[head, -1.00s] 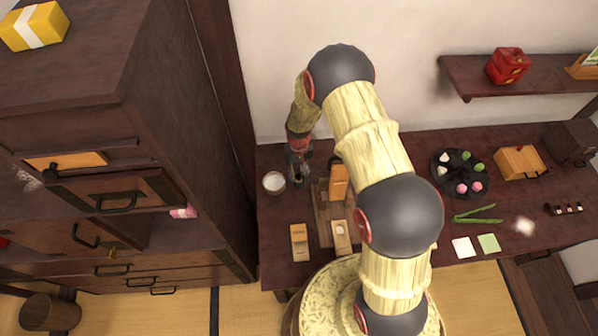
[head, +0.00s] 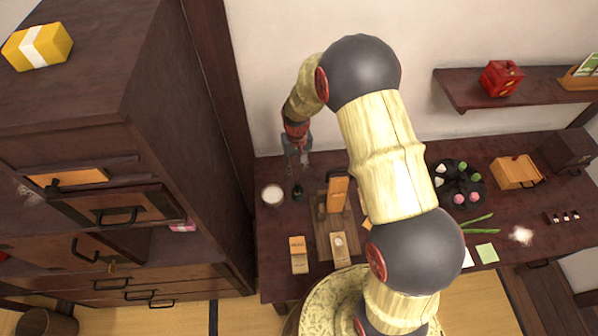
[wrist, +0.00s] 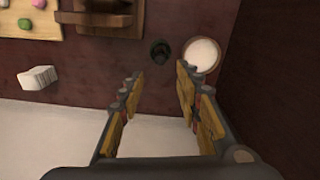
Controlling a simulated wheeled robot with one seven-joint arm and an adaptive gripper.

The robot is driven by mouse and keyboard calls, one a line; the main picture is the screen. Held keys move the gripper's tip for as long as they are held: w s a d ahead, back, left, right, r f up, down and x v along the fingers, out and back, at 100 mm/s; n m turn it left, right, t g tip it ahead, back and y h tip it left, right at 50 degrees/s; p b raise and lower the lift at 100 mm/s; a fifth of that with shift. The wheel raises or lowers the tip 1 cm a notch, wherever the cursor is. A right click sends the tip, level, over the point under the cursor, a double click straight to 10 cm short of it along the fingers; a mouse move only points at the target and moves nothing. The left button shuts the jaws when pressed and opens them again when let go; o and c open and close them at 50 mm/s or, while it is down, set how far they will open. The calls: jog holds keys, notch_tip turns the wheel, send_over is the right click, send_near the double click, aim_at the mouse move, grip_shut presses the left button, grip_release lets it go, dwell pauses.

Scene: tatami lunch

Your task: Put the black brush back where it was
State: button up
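A small dark upright thing (head: 297,192), which looks like the black brush, stands on the dark table just right of a round white-filled bowl (head: 272,195). In the wrist view the dark thing (wrist: 160,51) shows from above as a rounded shape beside the bowl (wrist: 201,55). My gripper (head: 298,166) is above and behind it, near the wall. In the wrist view my gripper (wrist: 158,84) is open, with nothing between its fingers. The dark thing lies beyond the fingertips, apart from them.
A wooden stand (head: 322,239) with an upright orange-brown block (head: 338,193) is right of the brush. A tall dark cabinet (head: 190,110) closes off the left side. A black plate of sweets (head: 440,185) is farther right.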

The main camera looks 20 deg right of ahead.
jog(key=s+r+t, duration=0.1)
jog(key=s+r, duration=0.3)
jog(key=r, duration=0.8)
jog(key=s+r+t, duration=0.2)
jog(key=s+r, duration=0.2)
jog(key=r, duration=0.9)
jog(key=s+r+t, duration=0.1)
jog(key=s+r, duration=0.4)
jog(key=s, duration=0.4)
jog(key=s+r+t, duration=0.1)
jog(key=s+r, duration=0.5)
jog(key=s, duration=0.4)
jog(key=shift+s+t, duration=0.25)
jog(key=shift+t, duration=0.05)
jog(key=shift+r, duration=0.1)
